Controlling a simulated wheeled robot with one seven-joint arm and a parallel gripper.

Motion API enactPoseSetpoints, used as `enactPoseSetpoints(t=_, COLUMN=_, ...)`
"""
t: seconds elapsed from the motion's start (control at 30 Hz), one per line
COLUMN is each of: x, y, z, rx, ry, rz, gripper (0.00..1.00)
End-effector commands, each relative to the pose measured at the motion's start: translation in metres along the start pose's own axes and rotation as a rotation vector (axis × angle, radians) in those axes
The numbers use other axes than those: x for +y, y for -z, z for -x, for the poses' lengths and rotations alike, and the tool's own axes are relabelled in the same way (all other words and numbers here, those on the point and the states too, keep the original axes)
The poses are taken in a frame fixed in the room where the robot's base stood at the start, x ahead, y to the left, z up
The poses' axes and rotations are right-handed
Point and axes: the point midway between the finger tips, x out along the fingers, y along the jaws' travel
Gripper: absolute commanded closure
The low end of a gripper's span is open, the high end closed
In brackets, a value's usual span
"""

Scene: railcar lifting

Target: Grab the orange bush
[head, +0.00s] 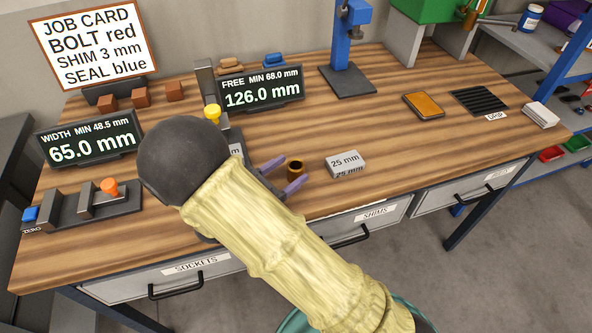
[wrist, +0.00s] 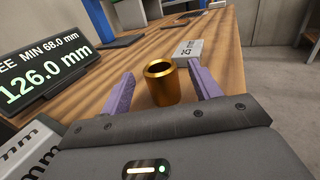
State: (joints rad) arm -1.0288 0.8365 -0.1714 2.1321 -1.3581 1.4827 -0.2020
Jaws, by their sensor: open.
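The orange bush is a small hollow bronze-orange cylinder (head: 295,170) standing upright on the wooden workbench. In the wrist view the bush (wrist: 161,84) stands between the two purple fingers, with a gap on each side. My gripper (head: 283,175) is open, its fingers reaching on either side of the bush in the head view; the wrist view shows my gripper (wrist: 162,90) with nothing held. My forearm and dark wrist hide part of the bench behind them.
A grey 25 mm block (head: 345,163) stands just right of the bush, also in the wrist view (wrist: 190,50). A 126.0 mm display (head: 261,91) stands behind. A width gauge (head: 97,207) is at left. An orange pad (head: 424,106) and grille (head: 479,101) lie back right.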

Motion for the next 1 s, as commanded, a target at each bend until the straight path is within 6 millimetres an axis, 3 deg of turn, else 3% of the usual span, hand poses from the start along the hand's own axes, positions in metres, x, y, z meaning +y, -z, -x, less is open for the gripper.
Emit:
enactPoseSetpoints(t=0.4, x=-0.001, y=0.000, z=-0.048, rx=0.000, ry=0.003, rz=0.001, gripper=0.38)
enactPoseSetpoints(t=0.93, x=0.000, y=0.000, z=-0.049, rx=0.000, ry=0.000, rz=0.000, gripper=0.38)
enactPoseSetpoints(t=1.0, x=0.000, y=0.000, z=-0.049, rx=0.000, ry=0.000, rz=0.000, gripper=0.47)
